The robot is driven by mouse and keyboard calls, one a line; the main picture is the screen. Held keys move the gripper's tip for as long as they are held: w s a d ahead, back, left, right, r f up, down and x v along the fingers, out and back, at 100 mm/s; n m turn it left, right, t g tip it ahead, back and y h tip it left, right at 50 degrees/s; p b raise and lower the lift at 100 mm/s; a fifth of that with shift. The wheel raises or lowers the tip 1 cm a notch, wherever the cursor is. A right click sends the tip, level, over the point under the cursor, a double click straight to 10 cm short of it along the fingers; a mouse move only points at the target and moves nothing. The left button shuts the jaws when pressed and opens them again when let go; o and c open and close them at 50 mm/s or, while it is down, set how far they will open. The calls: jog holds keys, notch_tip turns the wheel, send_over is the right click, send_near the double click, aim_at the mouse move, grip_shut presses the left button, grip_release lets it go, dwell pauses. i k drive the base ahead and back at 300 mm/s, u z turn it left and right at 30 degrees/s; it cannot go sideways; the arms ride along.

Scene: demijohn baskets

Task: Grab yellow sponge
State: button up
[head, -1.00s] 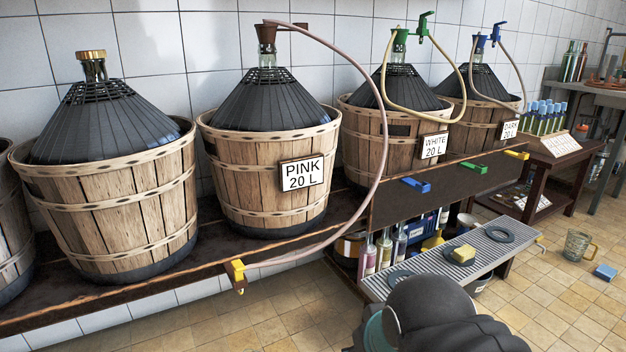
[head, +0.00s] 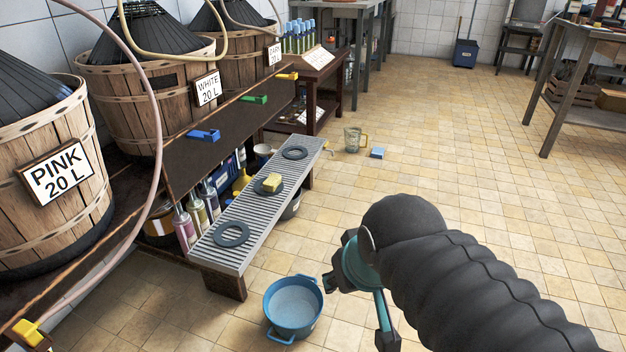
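The yellow sponge (head: 271,183) is a small block lying on the middle dark ring (head: 262,190) on a low ribbed metal bench (head: 238,205). My gripper (head: 354,312) shows at the lower middle, to the right of a blue pot and below and right of the sponge, well apart from it. Two of its dark finger parts show, spread apart with a gap between them. I see nothing held in it.
A blue pot (head: 293,306) stands on the floor in front of the bench. More dark rings lie on the bench, at its near end (head: 231,233) and far end (head: 295,153). A glass mug (head: 353,139) and a blue block (head: 377,153) are on the floor beyond. The tiled floor at right is clear.

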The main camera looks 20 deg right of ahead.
aim_at(273, 181)
jog(key=z, duration=0.5)
jog(key=k, duration=0.65)
jog(key=z, duration=0.95)
jog(key=i, duration=3)
jog(key=u, duration=0.5)
jog(key=i, duration=1.3)
jog(key=u, duration=1.95)
jog(key=i, duration=1)
jog(key=u, duration=0.65)
